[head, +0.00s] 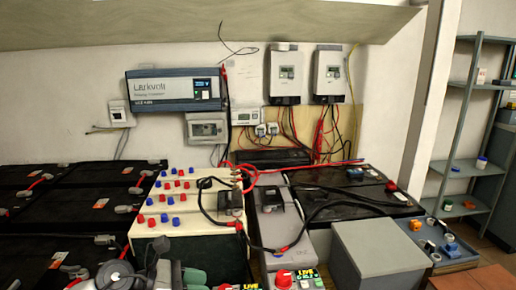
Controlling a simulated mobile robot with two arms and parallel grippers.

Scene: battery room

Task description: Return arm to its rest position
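Neither of my grippers can be made out in the head view. A grey rounded shape with dark parts shows at the bottom edge, left of centre, cut off by the frame. It may be part of my arm, but I cannot tell. No fingertips show on it, and nothing is seen held. My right arm does not show.
Black batteries (70,222) fill the left. A white-topped unit with red and blue knobs (170,205) stands mid-left, cables beside it. A grey box (380,250) and a blue tray (455,252) are at right. An inverter (173,89) hangs on the wall; shelves (462,144) stand far right.

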